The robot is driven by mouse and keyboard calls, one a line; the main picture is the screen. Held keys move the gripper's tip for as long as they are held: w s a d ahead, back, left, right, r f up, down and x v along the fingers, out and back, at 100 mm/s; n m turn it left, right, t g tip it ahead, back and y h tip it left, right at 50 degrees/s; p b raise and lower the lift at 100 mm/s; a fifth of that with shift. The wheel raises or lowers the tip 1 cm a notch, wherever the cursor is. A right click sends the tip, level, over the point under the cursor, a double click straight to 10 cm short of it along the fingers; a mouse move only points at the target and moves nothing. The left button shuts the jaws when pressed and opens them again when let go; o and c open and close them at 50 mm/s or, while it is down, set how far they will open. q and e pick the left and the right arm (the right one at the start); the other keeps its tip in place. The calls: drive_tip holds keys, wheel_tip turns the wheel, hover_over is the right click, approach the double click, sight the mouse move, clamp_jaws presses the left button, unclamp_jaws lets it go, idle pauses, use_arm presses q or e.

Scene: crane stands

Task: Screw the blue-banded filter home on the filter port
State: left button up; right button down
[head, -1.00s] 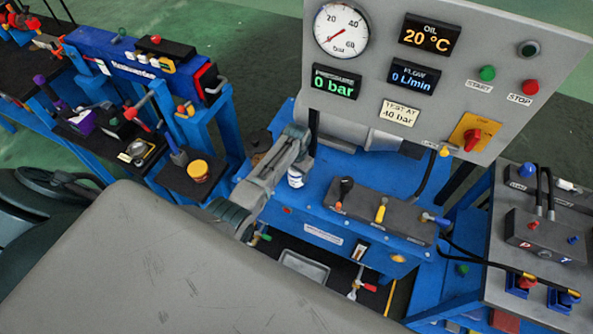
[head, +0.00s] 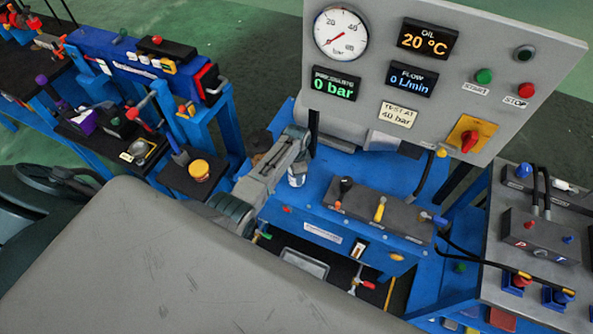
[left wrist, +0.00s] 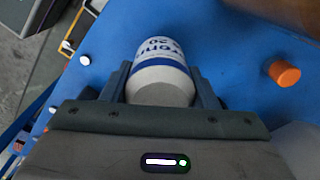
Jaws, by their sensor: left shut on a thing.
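The white filter with a blue band (head: 297,180) stands on the blue bench below the gauge panel in the head view, partly hidden by my left arm. In the left wrist view the filter (left wrist: 160,75) sits between the two dark fingers of my left gripper (left wrist: 162,88), with its pale end towards the camera and blue lettering beyond. My left gripper is shut on it. The filter port is not visible, so I cannot tell how the filter's far end meets it. My right gripper is not in view.
The grey panel (head: 550,55) behind the bench reads 0 bar and 20 °C. A dark valve block with levers (head: 365,211) stands right of the filter. An orange knob (left wrist: 284,73) shows at the right in the left wrist view.

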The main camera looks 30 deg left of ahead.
use_arm(q)
drive_tip(key=shift+w+r, duration=0.1)
drive_tip(key=shift+m, duration=1.2)
drive_tip(key=m, duration=0.2)
drive_tip(key=shift+m+p, duration=0.4)
drive_tip(key=shift+m, duration=0.3)
drive_tip(key=m, duration=0.4)
drive_tip(key=shift+p, duration=0.35)
drive_tip(key=shift+m, duration=0.3)
drive_tip(key=m, duration=0.5)
